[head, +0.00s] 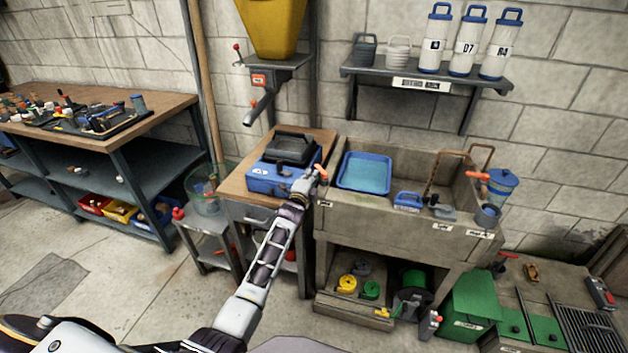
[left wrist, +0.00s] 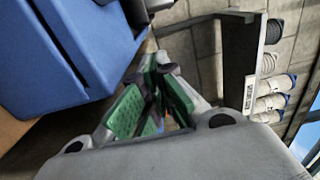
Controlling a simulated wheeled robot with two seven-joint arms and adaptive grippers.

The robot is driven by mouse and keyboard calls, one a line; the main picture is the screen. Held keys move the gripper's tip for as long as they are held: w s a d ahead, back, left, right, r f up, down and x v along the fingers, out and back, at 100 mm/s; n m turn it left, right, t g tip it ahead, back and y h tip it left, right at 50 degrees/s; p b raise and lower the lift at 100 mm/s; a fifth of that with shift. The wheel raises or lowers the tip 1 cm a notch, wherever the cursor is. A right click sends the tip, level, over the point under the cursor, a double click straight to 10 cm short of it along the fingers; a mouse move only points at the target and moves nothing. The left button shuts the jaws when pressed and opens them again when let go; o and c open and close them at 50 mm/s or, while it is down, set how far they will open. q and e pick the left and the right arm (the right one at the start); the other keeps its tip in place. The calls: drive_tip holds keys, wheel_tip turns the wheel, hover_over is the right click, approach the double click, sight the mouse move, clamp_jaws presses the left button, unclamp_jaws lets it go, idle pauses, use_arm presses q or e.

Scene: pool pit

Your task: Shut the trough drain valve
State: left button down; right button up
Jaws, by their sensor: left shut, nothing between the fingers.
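The grey concrete trough (head: 375,217) stands against the wall right of centre. A small orange handle (head: 322,175) shows at its left end, just beyond my left gripper (head: 309,181). The gripper is shut and empty, between a blue case and the trough; whether it touches the handle I cannot tell. In the left wrist view the green-padded fingers (left wrist: 152,108) come together, with a speck of orange behind them. Another orange handle (head: 477,175) is at the trough's right end. Which handle is the drain valve is unclear. My right gripper is not in view.
The blue case (head: 270,180) sits on a wooden-topped stand close left of my gripper; it also fills the upper left of the left wrist view (left wrist: 70,50). A blue tray (head: 365,160) lies at the trough's left. A shelf (head: 425,83) with bottles hangs above.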

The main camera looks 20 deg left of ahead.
use_arm(q)
drive_tip(key=shift+s, duration=0.1)
drive_tip(key=s, duration=1.1)
drive_tip(key=shift+s+d, duration=0.2)
drive_tip(key=shift+s, duration=0.2)
idle(0.5)
idle(0.6)
